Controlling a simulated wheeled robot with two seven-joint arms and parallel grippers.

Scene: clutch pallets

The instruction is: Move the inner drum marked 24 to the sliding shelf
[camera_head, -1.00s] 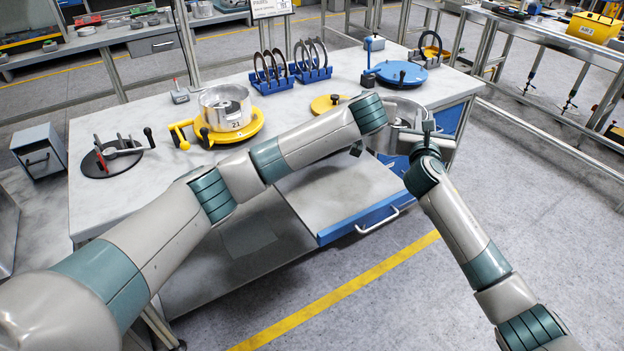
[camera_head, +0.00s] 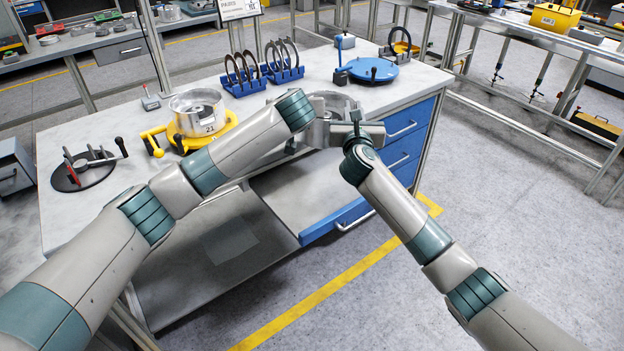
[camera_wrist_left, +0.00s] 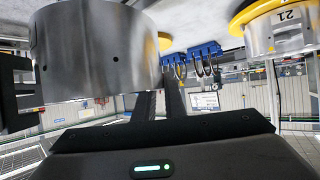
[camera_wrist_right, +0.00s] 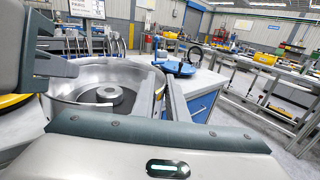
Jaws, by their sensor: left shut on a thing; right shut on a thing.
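The silvery inner drum (camera_head: 332,103) is held between my two grippers near the table's front edge. Its number is not visible. It shows large in the left wrist view (camera_wrist_left: 95,50), and its open inside with a round hub shows in the right wrist view (camera_wrist_right: 100,75). My right gripper (camera_head: 330,132) is shut on the drum's near right wall. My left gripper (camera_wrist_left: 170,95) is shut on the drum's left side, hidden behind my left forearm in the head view. The sliding shelf (camera_head: 295,205) is pulled out, with a blue front and handle; its visible top is bare, left of and below the drum.
Another drum, marked 21 (camera_head: 197,107), sits on a yellow pallet (camera_head: 222,133). A black clutch fixture (camera_head: 75,175) stands at the left. Blue racks with rings (camera_head: 245,84) and a blue disc (camera_head: 372,68) stand behind. Blue drawers (camera_head: 405,145) are at the right.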

